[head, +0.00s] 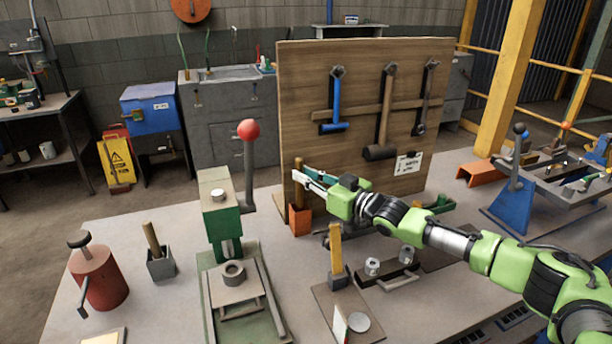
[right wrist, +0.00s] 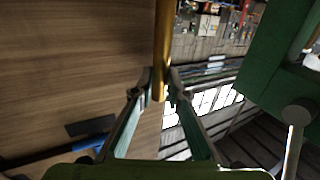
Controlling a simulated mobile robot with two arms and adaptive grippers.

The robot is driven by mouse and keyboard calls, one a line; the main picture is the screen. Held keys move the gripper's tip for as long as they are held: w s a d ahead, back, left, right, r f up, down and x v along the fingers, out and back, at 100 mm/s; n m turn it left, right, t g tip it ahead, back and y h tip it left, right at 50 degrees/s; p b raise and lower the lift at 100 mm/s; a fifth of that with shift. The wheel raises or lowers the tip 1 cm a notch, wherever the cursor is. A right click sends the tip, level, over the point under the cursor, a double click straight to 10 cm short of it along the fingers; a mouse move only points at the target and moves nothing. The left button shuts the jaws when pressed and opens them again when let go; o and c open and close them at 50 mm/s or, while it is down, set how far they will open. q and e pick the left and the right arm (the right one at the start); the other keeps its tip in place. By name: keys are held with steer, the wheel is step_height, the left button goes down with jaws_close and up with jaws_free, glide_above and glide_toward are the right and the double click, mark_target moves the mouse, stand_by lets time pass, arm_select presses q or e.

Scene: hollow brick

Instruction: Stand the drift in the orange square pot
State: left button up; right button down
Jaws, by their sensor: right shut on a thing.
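The drift (head: 298,165), a slim yellow-brown bar, stands roughly upright above the orange square pot (head: 300,222) at the foot of the wooden board. My right gripper (head: 298,178) reaches in from the right and is shut on the drift near its upper end. In the right wrist view the drift (right wrist: 163,45) runs from between the fingertips (right wrist: 158,88) to the top edge of the picture. The drift's lower part meets the pot's mouth in the head view; how deep it sits is hidden. My left gripper is not in view.
The tool board (head: 330,80) stands close behind the pot. A green press (head: 222,215) with a red-knobbed lever is left of it. A grey pot (head: 160,265) and a dark block (head: 338,279) each hold a similar bar. A red canister (head: 100,280) stands at the left.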

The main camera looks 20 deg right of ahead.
mark_target(302, 202)
steer(key=shift+f+b, duration=2.75)
steer(key=shift+f, duration=1.6)
stand_by(0.7)
steer(key=c, duration=1.9)
jaws_free()
steer(key=shift+f, duration=0.1)
step_height(302, 202, up, 10)
steer(key=shift+r, duration=0.1)
steer(key=shift+r, duration=0.1)
